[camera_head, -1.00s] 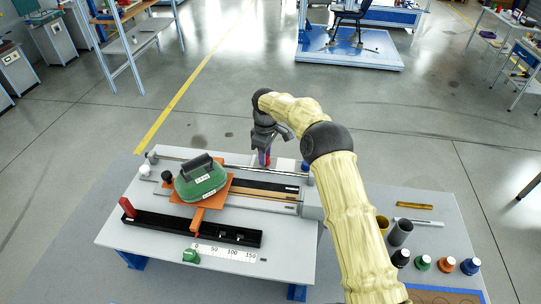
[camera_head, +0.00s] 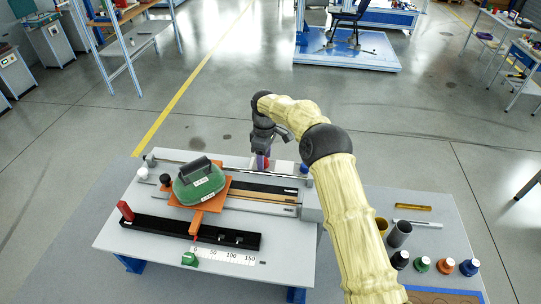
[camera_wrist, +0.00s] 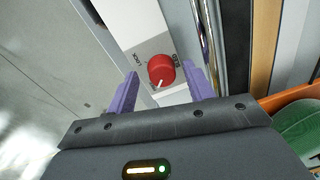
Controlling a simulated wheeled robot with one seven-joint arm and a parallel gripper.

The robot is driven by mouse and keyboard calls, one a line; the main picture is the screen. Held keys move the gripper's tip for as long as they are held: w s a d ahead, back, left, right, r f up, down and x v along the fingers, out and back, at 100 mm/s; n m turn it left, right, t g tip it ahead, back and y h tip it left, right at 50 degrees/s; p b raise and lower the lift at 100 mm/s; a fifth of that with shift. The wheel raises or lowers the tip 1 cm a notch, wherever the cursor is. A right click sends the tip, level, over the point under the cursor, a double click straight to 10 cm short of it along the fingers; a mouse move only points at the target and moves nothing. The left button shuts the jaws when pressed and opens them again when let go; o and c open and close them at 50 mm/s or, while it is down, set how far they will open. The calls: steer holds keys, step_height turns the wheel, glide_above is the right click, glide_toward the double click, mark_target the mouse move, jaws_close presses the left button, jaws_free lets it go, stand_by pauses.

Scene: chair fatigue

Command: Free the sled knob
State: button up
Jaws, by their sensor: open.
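The red round knob (camera_wrist: 161,71) sits on a pale plate (camera_wrist: 140,22) with small dark lettering on either side of it. A white pointer line on the knob points to the lower left in the wrist view. The knob also shows as a small red patch in the head view (camera_head: 266,163). My gripper (camera_wrist: 160,75) is open, with one purple finger on each side of the knob. Gaps show between fingers and knob, and I cannot tell whether either touches. The sled is an orange plate (camera_head: 220,186) bearing a green rounded block (camera_head: 187,190) with a dark handle.
A metal rod (camera_wrist: 206,40) runs close to the right finger in the wrist view. On the grey table, a black rail (camera_head: 180,230) with a red end block (camera_head: 125,211) lies at the front. Several cups and small coloured-base pieces stand at right, beyond my arm.

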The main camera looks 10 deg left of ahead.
steer(key=shift+r, duration=0.1)
steer(key=shift+r, duration=0.25)
step_height(320, 180, up, 17)
steer(key=w+p, duration=0.1)
steer(key=p, duration=0.2)
steer(key=shift+f+p, duration=0.15)
steer(key=shift+p, duration=0.2)
steer(key=shift+w+d, duration=0.1)
steer(key=shift+w, duration=0.05)
